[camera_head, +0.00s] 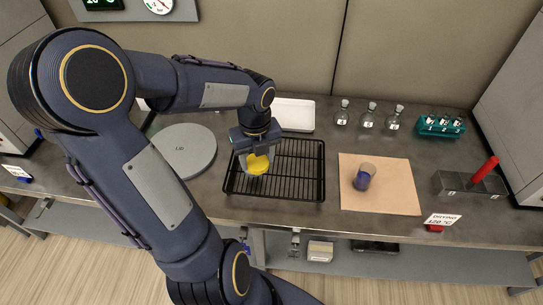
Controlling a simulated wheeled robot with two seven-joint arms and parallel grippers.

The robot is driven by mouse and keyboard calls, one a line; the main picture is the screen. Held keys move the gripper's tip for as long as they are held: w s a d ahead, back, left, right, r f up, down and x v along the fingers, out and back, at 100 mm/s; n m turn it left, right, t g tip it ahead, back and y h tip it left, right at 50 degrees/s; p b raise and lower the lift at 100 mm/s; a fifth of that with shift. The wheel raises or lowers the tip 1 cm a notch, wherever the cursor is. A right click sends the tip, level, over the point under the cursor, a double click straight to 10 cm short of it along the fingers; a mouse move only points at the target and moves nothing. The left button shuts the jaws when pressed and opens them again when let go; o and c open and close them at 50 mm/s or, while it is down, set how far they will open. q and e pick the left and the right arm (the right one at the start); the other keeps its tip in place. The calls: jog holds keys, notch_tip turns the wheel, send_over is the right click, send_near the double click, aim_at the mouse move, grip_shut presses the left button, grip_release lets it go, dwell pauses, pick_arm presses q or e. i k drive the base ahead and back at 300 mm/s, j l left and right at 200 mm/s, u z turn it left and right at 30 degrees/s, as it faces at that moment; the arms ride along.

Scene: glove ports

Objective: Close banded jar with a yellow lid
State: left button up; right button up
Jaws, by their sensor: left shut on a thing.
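My left gripper (257,153) is shut on a yellow lid (258,164), above the left part of a black wire rack (307,178). The fingers and the wrist hide part of the lid. A small grey jar with a dark blue band (363,178) stands on a brown mat (400,193), to the right of the rack and apart from the gripper. Whether anything covers the jar's mouth is hard to tell at this size. My right gripper is not in view.
A round grey lid plate (185,150) lies left of the rack. A white tray (294,114), several glass flasks (368,117) and a teal vial rack (441,126) stand at the back. A grey block with a red handle (485,170) stands at right. The mat's right side is clear.

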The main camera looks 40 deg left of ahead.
aim_at(365, 172)
jog(key=i+l+u, duration=0.15)
jog(key=u, duration=0.2)
jog(key=i+l+u, duration=0.15)
jog(key=l+u, duration=0.55)
jog(key=i, duration=0.05)
